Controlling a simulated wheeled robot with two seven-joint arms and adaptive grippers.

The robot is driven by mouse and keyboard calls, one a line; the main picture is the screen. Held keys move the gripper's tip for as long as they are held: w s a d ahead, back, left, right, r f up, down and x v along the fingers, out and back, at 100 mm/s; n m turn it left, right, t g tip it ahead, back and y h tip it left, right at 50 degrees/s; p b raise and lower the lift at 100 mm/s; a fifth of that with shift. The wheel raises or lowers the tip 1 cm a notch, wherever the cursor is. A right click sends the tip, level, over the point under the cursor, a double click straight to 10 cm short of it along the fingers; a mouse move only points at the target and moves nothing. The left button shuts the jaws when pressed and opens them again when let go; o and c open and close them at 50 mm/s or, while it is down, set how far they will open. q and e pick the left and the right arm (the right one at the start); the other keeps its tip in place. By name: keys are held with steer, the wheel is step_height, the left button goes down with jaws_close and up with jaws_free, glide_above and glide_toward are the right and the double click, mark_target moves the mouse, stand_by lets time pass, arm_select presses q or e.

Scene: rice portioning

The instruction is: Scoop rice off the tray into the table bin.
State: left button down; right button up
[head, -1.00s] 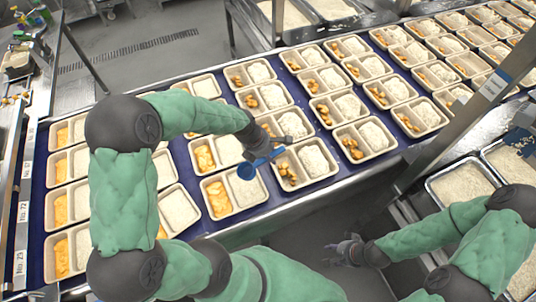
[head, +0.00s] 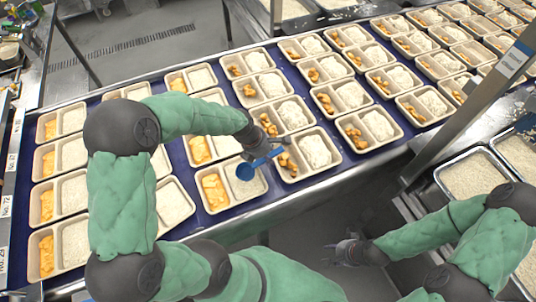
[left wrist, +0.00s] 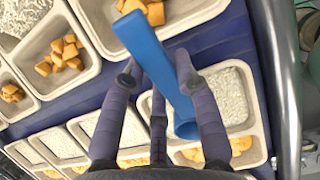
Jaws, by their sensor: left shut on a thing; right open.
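My left gripper (head: 266,148) is shut on a blue scoop (head: 245,172) above the near edge of the belt. In the left wrist view the scoop's handle (left wrist: 155,50) runs between the fingers. In the head view the scoop's bowl overlaps the rice side of a two-compartment tray (head: 212,211) with yellow food in its other side. I cannot tell whether the bowl touches the rice or holds any. My right gripper (head: 345,250) is open and empty, low in front of the belt. I cannot tell which container is the table bin.
Many similar trays stand in rows on the blue belt (head: 258,213). Metal pans of rice (head: 470,175) stand at the right, beyond a slanted metal post (head: 470,95). More pans are at the top. Grey floor shows between belt and pans.

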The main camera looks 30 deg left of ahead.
mark_target(262, 162)
arm_select(q)
step_height(262, 162, down, 3)
steer(key=b, duration=0.2)
steer(key=shift+f+b, duration=0.15)
steer(key=shift+b, duration=0.25)
steer(key=shift+s+a+f, duration=0.1)
steer(key=shift+s+a, duration=0.6)
steer(key=shift+s, duration=0.15)
steer(key=shift+w+d+p, duration=0.1)
steer(key=shift+p, duration=0.2)
steer(key=shift+w+d+r+p, duration=0.2)
steer(key=shift+w+d+p, duration=0.15)
steer(key=shift+w+p, duration=0.05)
steer(key=shift+w+d, duration=0.1)
steer(key=shift+w, duration=0.1)
